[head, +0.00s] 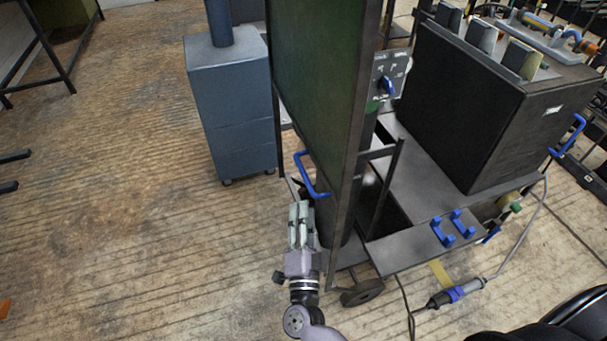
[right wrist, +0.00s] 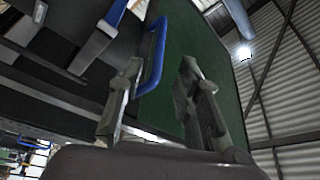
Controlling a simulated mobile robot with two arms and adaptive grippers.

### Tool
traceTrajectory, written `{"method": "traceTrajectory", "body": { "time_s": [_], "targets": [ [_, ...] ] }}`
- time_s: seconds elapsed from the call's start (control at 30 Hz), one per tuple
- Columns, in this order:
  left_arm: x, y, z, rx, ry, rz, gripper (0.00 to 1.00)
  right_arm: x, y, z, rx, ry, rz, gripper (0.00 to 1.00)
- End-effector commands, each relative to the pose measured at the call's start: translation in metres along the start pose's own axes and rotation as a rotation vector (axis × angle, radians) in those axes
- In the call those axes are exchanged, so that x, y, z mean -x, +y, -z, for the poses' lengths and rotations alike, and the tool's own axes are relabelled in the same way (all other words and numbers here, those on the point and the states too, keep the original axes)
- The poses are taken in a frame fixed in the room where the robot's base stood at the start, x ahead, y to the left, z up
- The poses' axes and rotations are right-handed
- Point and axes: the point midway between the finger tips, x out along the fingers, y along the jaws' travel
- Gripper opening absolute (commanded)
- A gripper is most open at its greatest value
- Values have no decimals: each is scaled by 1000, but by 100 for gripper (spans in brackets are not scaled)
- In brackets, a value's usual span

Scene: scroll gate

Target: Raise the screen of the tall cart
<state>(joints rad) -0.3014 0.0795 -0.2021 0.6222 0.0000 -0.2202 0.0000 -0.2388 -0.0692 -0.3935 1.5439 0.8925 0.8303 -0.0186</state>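The tall cart carries a dark green screen (head: 315,75) in a dark upright frame, also seen in the right wrist view (right wrist: 200,50). A blue handle (head: 304,178) sticks out low on the screen's left side. My right gripper (head: 299,206) is just below the handle, with its fingers pointing up towards it. In the right wrist view, its two fingers (right wrist: 161,70) stand apart. The blue handle (right wrist: 155,65) shows between them, close to the left finger; I cannot tell whether they touch. My left gripper is out of view.
A blue-grey cabinet (head: 231,105) stands left of the screen. The cart's large dark box (head: 490,100) and a panel with a blue knob (head: 387,85) are to the right.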

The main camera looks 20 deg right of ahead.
Motion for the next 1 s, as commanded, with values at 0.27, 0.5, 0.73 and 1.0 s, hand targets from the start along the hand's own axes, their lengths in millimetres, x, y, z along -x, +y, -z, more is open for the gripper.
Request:
{"method": "traceTrajectory", "body": {
  "time_s": [0.27, 0.5, 0.73, 1.0],
  "targets": [
    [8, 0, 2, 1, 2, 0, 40, -63, -1, 0, 3, 0, 2, 32],
    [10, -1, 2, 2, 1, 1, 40, -98, 0, 0, 3, -2, 1, 32],
    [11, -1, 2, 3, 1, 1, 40, -108, 1, 0, 2, -2, 0, 32],
    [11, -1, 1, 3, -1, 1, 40, -108, 1, 0, 2, -2, 0, 28]
  ]
}}
